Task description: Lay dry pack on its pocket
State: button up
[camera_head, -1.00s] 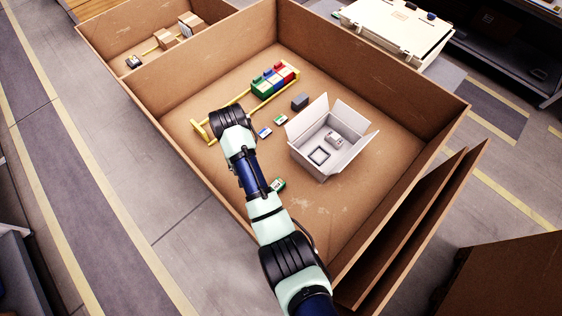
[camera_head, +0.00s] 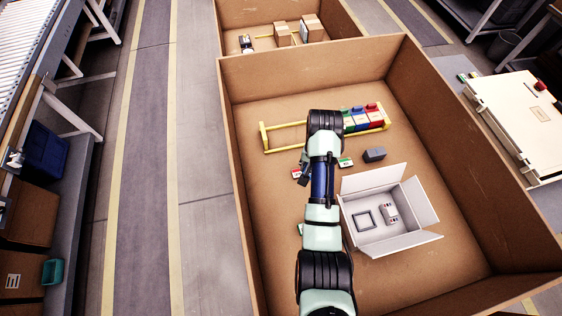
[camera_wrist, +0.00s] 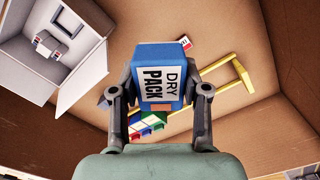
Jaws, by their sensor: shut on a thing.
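The dry pack (camera_wrist: 160,72) is a blue block with a white "DRY PACK" label. In the wrist view my gripper (camera_wrist: 158,92) is shut on it, one finger at each side, and holds it above the bin floor. The open white box (camera_head: 393,234) stands to the right of my arm in the head view and at upper left in the wrist view (camera_wrist: 93,75). On its floor are a square dark-edged outline (camera_head: 364,221), possibly the pocket, and a small white device (camera_head: 388,213). In the head view my arm hides most of the gripper and pack.
The large brown bin (camera_head: 240,150) has tall walls. A yellow rack (camera_head: 285,137) holds coloured blocks (camera_head: 361,117) at the back. A grey block (camera_head: 374,154) and a small card (camera_head: 345,162) lie between rack and box. Bin floor right of the box is bare.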

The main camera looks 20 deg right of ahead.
jog(key=s+d+f+m+b, duration=0.2)
jog(key=s+d+f+m, duration=0.15)
jog(key=d, duration=0.25)
jog(key=s+d+f+m+b, duration=0.2)
jog(key=s+d+f, duration=0.25)
jog(key=d, duration=0.25)
jog(key=s+d+f+m+b, duration=0.1)
jog(key=s+d+f+b, duration=0.1)
jog(key=f+b, duration=0.2)
jog(key=s+d+f+m+b, duration=0.2)
jog(key=s+d+f+b, duration=0.1)
jog(key=f, duration=0.4)
jog(key=s+d+f+m+b, duration=0.2)
jog(key=s+f+b, duration=0.1)
jog(key=f+b, duration=0.2)
jog(key=shift+d+f, duration=0.25)
jog(key=shift+d, duration=0.1)
jog(key=shift+r+p, duration=0.15)
jog(key=shift+p, duration=0.25)
jog(key=shift+f, duration=0.2)
jog(key=shift+f+b, duration=0.8)
jog(key=shift+f, duration=0.4)
